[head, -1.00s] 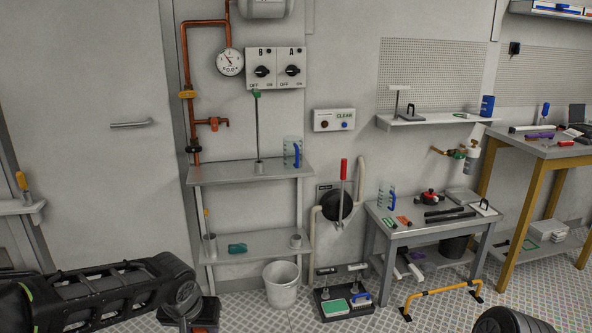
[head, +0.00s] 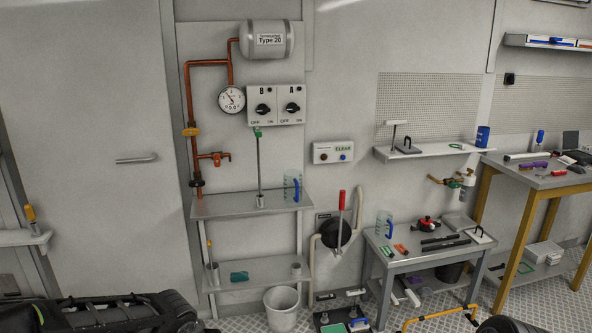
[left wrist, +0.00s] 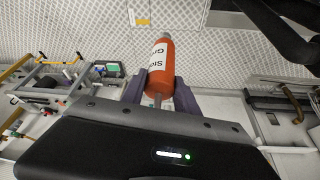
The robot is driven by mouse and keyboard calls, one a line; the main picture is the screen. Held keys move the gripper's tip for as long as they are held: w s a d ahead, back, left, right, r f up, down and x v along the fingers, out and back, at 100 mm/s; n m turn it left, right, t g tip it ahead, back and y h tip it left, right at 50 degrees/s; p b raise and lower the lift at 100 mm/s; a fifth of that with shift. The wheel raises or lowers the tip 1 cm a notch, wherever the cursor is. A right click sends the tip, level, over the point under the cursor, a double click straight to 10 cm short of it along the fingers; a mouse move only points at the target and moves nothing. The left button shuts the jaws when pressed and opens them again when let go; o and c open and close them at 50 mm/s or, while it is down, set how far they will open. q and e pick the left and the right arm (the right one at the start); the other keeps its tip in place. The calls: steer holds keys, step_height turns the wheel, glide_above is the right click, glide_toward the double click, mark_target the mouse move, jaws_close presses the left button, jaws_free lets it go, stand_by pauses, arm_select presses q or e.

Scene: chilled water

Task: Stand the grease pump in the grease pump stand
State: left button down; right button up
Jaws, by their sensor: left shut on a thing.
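In the left wrist view, my left gripper (left wrist: 159,82) is shut on an orange cylinder with a white label, which I take to be the grease pump (left wrist: 159,62). Its lettering is only partly readable. A thin metal rod shows at its near end, between the purple-grey fingers. The pump is held over the patterned floor, clear of any surface. In the head view only my left forearm shows at the bottom left. My right gripper is not in view.
The upper wall shelf (head: 230,208) bears a rod in a holder and a blue-handled jug (head: 291,186). The lower shelf (head: 262,276) has bare room between its items. A bucket (head: 281,309) stands on the floor. A cluttered table (head: 405,262) stands right.

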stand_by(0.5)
arm_select(q)
steer(key=shift+w+r, duration=0.2)
steer(key=shift+r, duration=2.35)
